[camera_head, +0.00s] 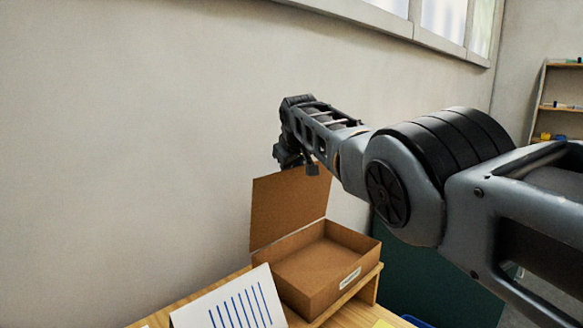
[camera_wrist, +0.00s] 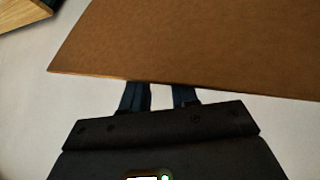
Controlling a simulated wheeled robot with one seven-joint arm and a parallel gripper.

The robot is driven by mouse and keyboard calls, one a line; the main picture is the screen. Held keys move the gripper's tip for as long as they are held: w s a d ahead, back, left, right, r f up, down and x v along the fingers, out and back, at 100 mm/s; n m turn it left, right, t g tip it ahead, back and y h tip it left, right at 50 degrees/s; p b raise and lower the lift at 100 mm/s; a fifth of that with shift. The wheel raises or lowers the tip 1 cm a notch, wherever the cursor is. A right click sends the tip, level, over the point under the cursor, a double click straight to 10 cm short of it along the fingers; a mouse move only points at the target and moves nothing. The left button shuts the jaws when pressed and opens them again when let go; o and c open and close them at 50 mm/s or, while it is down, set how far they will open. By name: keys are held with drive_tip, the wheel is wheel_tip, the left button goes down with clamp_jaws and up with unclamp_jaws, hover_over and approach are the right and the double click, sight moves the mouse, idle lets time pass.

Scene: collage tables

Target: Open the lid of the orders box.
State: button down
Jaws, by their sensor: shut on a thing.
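The orders box (camera_head: 340,288) is a brown cardboard box with a white label on its front, on a light wood surface. Its lid (camera_head: 290,210) stands raised, close to upright, at the back left of the box, so the empty-looking inside shows. My gripper (camera_head: 298,163) is at the lid's top edge. In the wrist view the lid (camera_wrist: 200,45) fills the upper part, and my gripper's two dark fingers (camera_wrist: 160,93) meet its edge. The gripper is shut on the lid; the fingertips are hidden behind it.
A white card with blue stripes (camera_head: 235,302) stands in front of the box on the wooden table (camera_head: 180,306). A pale wall (camera_head: 130,130) rises behind. A dark green panel (camera_head: 440,285) is to the right, and a shelf (camera_head: 556,105) stands far right.

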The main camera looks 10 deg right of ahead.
drive_tip(key=shift+a+f, duration=0.1)
drive_tip(key=shift+a, duration=0.05)
drive_tip(key=c, duration=0.9)
unclamp_jaws()
drive_tip(key=shift+s+r, duration=0.1)
drive_tip(key=shift+r, duration=0.1)
drive_tip(key=b+v, duration=0.2)
drive_tip(key=v, duration=0.5)
drive_tip(key=shift+s, duration=0.15)
drive_tip(key=shift+r, duration=0.1)
